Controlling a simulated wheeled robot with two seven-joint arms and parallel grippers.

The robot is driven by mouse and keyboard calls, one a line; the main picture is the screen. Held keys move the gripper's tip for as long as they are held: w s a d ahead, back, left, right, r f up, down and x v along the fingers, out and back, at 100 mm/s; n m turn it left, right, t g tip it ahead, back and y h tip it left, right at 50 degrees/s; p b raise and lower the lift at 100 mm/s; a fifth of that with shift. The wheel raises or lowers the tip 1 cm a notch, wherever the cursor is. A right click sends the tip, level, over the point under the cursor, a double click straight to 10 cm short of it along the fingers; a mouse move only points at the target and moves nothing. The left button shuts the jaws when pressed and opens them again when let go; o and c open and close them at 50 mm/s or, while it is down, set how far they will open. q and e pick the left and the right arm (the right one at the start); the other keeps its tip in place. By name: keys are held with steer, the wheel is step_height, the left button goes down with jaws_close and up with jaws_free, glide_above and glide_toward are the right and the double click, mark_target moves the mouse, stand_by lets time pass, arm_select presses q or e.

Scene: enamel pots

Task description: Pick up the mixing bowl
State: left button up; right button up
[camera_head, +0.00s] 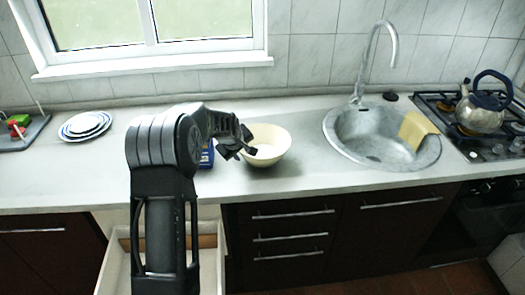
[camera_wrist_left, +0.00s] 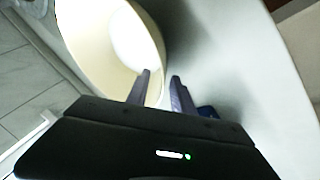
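The cream mixing bowl (camera_head: 270,143) stands upright on the counter, left of the sink, in the head view. My left gripper (camera_head: 243,152) is at the bowl's left rim and overlaps it in this view. In the left wrist view the bowl (camera_wrist_left: 95,40) fills the upper left. The two fingers of the left gripper (camera_wrist_left: 160,88) are apart there, with the bowl's rim close to or between their tips; I cannot tell if they touch it. My right gripper is not in view.
The round metal sink (camera_head: 345,150) with its tap lies right of the bowl. A kettle (camera_head: 483,108) stands on the stove (camera_head: 450,105). Stacked plates (camera_head: 85,125) are at left. A blue item (camera_head: 207,155) is partly hidden behind my arm. An open drawer (camera_head: 115,262) juts out below.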

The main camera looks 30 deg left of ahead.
arm_select(q)
steer(key=shift+c, duration=0.5)
jaws_close()
stand_by(1.1)
steer(key=shift+r, duration=0.1)
